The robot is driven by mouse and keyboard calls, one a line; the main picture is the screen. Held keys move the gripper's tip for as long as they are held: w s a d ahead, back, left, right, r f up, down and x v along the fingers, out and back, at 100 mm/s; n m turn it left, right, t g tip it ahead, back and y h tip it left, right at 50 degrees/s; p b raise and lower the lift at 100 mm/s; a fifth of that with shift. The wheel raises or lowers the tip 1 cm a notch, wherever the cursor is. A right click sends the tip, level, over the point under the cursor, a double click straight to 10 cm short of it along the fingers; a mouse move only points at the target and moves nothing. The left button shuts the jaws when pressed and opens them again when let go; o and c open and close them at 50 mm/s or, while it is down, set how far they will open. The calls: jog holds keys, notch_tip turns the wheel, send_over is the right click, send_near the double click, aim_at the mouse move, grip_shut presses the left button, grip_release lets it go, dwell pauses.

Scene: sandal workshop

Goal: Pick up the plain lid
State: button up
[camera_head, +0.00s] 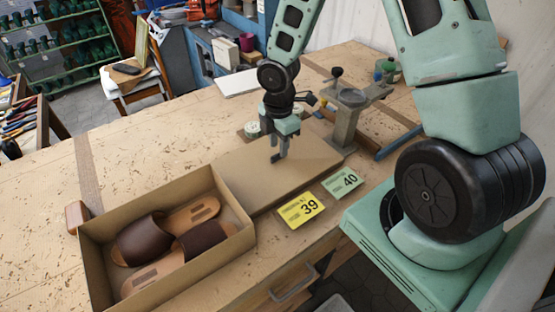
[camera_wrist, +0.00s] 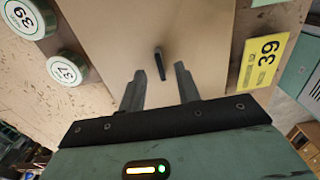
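The plain lid is a flat tan-brown panel (camera_head: 235,175) on the workbench, right of the open box; it also fills much of the wrist view (camera_wrist: 210,40). A small dark upright tab (camera_wrist: 160,63) stands on it in the wrist view. My gripper (camera_head: 277,158) is over the lid, pointing down. In the wrist view its two fingers (camera_wrist: 158,82) are apart with nothing between the tips, and the tab appears just ahead of the gap. I cannot tell how high the fingertips are above the lid.
An open cardboard box (camera_head: 95,262) holds brown sandals (camera_head: 145,238). A yellow 39 card (camera_head: 300,209) and a green 40 card (camera_head: 342,183) lie by the lid's right side. Round tins marked 39 (camera_wrist: 24,17) and 37 (camera_wrist: 65,70) stand beside it. A metal stand (camera_head: 347,120) is behind.

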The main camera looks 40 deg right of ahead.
aim_at(278, 161)
jog(key=shift+f, duration=1.45)
jog(key=shift+c, duration=0.3)
grip_shut()
